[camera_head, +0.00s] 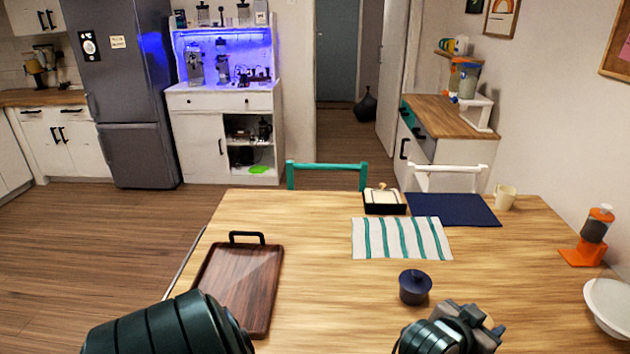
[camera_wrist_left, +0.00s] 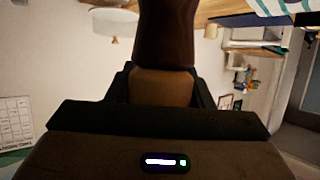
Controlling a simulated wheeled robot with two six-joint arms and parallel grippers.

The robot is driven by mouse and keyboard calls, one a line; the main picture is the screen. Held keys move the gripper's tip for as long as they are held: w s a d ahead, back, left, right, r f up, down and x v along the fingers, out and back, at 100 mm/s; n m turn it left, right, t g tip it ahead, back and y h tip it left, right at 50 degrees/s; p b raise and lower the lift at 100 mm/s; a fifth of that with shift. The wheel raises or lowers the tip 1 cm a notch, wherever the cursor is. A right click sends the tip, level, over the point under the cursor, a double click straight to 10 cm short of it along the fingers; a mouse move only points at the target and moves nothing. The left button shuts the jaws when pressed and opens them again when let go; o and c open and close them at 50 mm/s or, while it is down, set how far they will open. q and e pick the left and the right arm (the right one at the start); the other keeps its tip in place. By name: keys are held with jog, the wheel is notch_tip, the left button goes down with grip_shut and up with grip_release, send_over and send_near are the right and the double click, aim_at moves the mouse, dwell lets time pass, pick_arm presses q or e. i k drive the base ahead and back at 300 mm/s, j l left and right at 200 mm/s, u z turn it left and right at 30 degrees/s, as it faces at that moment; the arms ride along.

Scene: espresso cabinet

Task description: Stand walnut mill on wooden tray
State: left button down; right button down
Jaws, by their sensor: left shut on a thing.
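The walnut mill (camera_wrist_left: 166,35) shows in the left wrist view as a dark brown body with a lighter brown part nearer my wrist. My left gripper (camera_wrist_left: 163,82) is shut on it, with a dark finger on each side. In the head view my left gripper (camera_head: 468,328) is at the bottom edge, right of centre; I cannot make out the mill clearly there. The wooden tray (camera_head: 240,280), dark red-brown with a black handle, lies on the table at the left, apart from the gripper. Its visible surface is empty. My right gripper is not in view.
A dark blue lidded pot (camera_head: 415,287) stands just beyond the left gripper. A striped cloth (camera_head: 400,238), blue mat (camera_head: 455,209) and black-based box (camera_head: 384,203) lie farther back. A white bowl (camera_head: 610,305) and orange dispenser (camera_head: 590,240) are at right. Bare table separates tray and pot.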

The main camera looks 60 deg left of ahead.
aim_at(234, 293)
jog(key=k+j+u, duration=0.25)
jog(key=j+u, duration=0.5)
jog(key=j, duration=0.45)
jog(key=k, duration=0.05)
